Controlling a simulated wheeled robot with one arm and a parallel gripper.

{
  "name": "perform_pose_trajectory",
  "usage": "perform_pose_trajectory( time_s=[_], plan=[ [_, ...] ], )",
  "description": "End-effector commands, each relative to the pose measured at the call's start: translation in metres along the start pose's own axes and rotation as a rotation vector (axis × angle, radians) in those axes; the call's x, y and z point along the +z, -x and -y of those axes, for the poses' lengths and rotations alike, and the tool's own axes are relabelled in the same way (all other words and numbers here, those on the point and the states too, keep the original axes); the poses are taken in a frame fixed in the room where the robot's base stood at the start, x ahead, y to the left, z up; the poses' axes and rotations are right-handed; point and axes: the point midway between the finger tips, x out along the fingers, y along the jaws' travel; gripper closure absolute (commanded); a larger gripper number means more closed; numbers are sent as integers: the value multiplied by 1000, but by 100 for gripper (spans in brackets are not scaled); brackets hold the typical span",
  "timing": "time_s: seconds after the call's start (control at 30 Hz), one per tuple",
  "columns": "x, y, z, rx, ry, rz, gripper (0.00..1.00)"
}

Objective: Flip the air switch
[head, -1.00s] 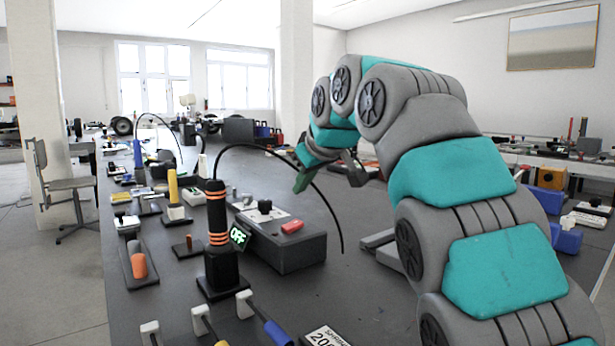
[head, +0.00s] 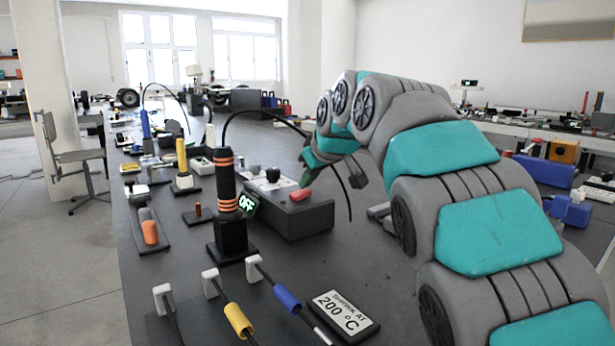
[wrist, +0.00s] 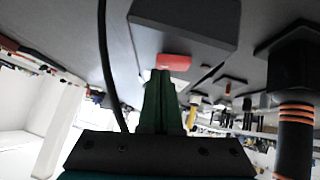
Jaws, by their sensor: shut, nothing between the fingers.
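A red switch (head: 300,194) sits on top of a dark grey box (head: 300,220), a station with a knob (head: 272,174) and a cable.
A black handle with orange rings (head: 225,185) stands upright left of the box. A black cable (head: 345,190) arcs over the box near my gripper. A "200 °C" sign (head: 343,312) and coloured rods (head: 238,318) lie in front. Several tools stand farther left.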

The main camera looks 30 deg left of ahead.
Motion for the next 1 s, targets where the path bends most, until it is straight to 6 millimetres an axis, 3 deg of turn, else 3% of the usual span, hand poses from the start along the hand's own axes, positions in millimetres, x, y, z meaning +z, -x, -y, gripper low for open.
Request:
perform_pose_trajectory(
  time_s=[0.67,1.0],
  plan=[
    [7,-7,-2,-71,-69,5,100],
    [4,-4,11,-73,-66,5,100]
  ],
)
